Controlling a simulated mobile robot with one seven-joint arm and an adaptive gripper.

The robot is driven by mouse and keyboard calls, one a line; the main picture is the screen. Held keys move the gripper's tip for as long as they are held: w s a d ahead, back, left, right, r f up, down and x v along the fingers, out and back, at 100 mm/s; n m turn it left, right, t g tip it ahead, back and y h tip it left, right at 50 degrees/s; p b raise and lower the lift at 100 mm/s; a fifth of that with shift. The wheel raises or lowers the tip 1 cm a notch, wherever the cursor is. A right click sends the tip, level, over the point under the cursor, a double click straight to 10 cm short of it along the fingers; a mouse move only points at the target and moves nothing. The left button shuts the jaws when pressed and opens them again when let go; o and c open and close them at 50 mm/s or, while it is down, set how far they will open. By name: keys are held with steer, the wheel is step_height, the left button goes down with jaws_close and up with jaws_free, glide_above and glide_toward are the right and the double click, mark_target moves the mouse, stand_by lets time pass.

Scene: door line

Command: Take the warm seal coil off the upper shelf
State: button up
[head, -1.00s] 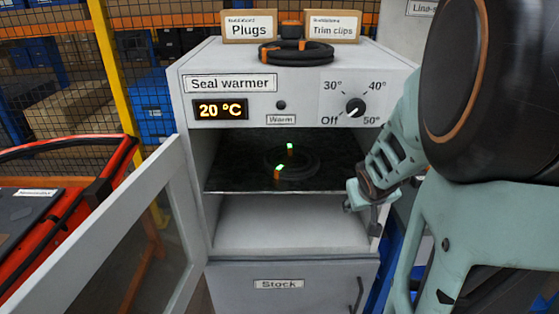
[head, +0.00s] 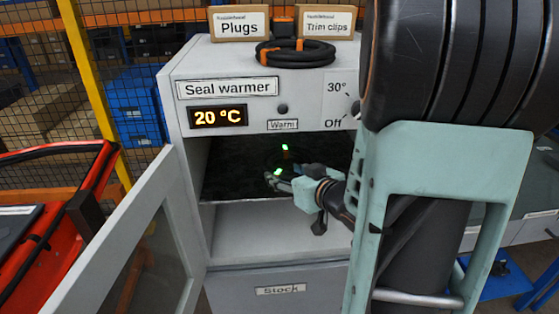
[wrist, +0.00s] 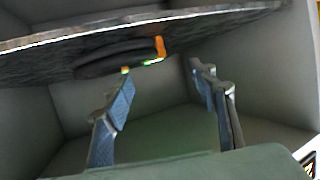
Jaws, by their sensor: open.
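The seal coil (head: 286,154) lies on the dark upper shelf (head: 232,178) inside the open seal warmer (head: 180,110). It is a dark ring with orange clips that carry bright green marks; part of it is hidden behind my gripper. My gripper (head: 280,182) reaches into the compartment from the right, close to the coil's near side. In the wrist view the coil (wrist: 110,60) lies on the shelf (wrist: 40,62) near the fingertips. The fingers of my gripper (wrist: 160,75) stand apart, with nothing held between them.
The warmer's door (head: 140,240) stands open to the left. A second black coil (head: 297,53) lies on top, before the Plugs (head: 239,24) and Trim clips (head: 326,22) boxes. The display (head: 218,116) reads 20 °C. The lower compartment (head: 280,232) looks empty.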

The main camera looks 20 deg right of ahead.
mark_target(270, 166)
steer(key=x, duration=1)
steer(key=shift+c, duration=0.4)
steer(key=shift+r, duration=0.1)
jaws_close()
